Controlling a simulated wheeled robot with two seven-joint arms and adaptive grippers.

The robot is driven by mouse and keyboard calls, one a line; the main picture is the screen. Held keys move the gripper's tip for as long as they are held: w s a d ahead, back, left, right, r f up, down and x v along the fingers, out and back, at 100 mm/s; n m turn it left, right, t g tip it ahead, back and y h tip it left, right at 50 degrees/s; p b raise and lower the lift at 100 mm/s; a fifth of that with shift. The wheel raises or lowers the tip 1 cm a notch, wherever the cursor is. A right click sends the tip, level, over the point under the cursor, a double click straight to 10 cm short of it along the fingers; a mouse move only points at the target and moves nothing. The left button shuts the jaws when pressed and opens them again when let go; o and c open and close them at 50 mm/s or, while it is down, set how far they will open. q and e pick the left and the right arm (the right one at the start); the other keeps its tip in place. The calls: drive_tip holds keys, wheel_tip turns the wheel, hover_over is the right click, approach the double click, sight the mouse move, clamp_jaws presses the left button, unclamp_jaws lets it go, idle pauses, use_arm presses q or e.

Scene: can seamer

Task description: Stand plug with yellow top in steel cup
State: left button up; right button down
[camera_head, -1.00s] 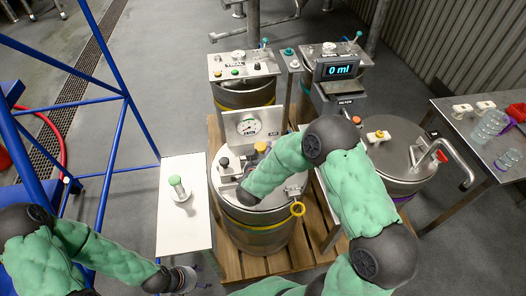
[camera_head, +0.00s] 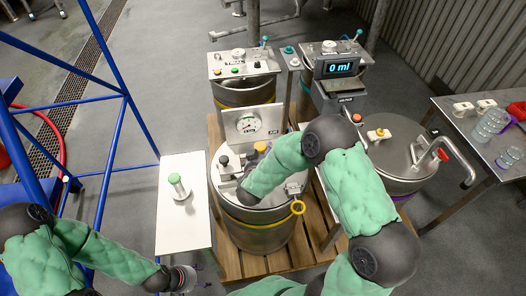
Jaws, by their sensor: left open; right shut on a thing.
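A yellow top (camera_head: 261,147) shows on the middle drum's lid, just behind my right forearm; its lower part is hidden. Another yellow-topped piece (camera_head: 379,134) sits on the right drum's lid. I cannot tell which is the plug. My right wrist reaches down over the middle drum's lid, and it hides the fingers and anything between them. My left gripper (camera_head: 185,279) is open, low in the picture, in front of the white side table.
A green-topped piece (camera_head: 176,183) stands on the white side table (camera_head: 196,222). A gauge panel (camera_head: 249,124) rises behind the middle drum. A yellow ring (camera_head: 297,208) hangs at its rim. Blue frame bars (camera_head: 106,150) stand left. A table with bottles (camera_head: 489,126) is right.

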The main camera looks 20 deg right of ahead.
drive_tip(key=shift+c, duration=2.3)
unclamp_jaws()
drive_tip(key=shift+s, duration=0.1)
drive_tip(key=v, duration=1.2)
